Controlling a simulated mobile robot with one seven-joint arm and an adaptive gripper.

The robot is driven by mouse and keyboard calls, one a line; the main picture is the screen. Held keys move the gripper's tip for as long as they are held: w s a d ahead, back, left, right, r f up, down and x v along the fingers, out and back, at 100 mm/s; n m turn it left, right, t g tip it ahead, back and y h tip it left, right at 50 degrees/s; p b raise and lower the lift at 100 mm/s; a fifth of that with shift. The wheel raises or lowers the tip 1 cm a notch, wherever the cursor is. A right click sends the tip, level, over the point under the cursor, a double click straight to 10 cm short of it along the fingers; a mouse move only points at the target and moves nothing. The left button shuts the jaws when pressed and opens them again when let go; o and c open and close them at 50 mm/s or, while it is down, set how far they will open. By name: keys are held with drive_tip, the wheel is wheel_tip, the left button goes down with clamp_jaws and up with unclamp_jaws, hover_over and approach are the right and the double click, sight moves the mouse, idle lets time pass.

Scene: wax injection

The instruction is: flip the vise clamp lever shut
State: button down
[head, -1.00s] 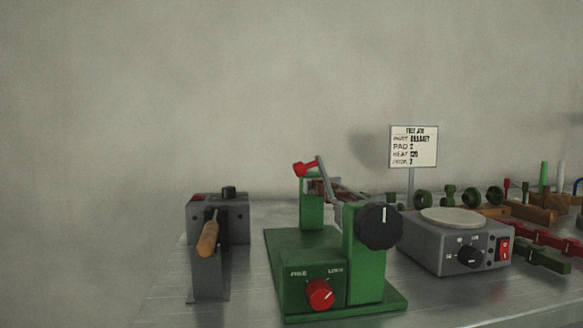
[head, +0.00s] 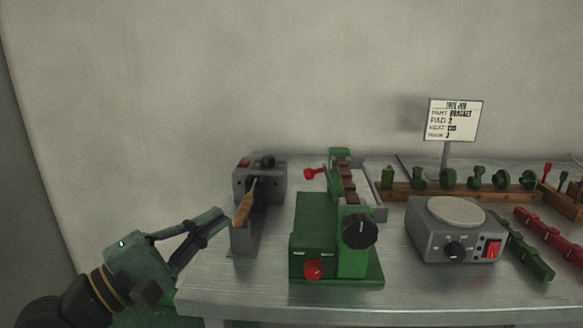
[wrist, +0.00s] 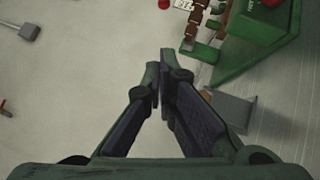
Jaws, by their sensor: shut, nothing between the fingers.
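The green vise (head: 317,225) stands on the bench at the middle of the head view, with a black knob (head: 360,230) and a red dial (head: 313,269) on its front. A lever with a red end (head: 313,173) sticks out to the left near its back; its grey arm is mostly hidden. My gripper (head: 224,222) is shut and empty at lower left, left of the vise and apart from it. In the wrist view the fingertips (wrist: 156,76) meet, with part of the green vise (wrist: 262,42) at upper right and a red piece (wrist: 165,3) at the top edge.
A grey heater box (head: 455,235) stands right of the vise.

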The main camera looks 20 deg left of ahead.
drive_tip(key=shift+a+f, duration=0.1)
drive_tip(key=shift+w, duration=0.1)
drive_tip(key=s+d+p+x, duration=0.1)
drive_tip(key=p+x, duration=0.3)
drive_tip(key=x, duration=0.8)
drive_tip(key=shift+d+r+p, duration=0.35)
drive_tip(key=shift+d+r, duration=0.1)
drive_tip(key=shift+d, duration=0.5)
drive_tip(key=shift+w+r+g, duration=0.2)
drive_tip(key=shift+g, duration=0.1)
drive_tip(key=shift+d+r+m, duration=0.1)
drive_tip(key=shift+r+m, duration=0.05)
drive_tip(key=shift+m, duration=0.25)
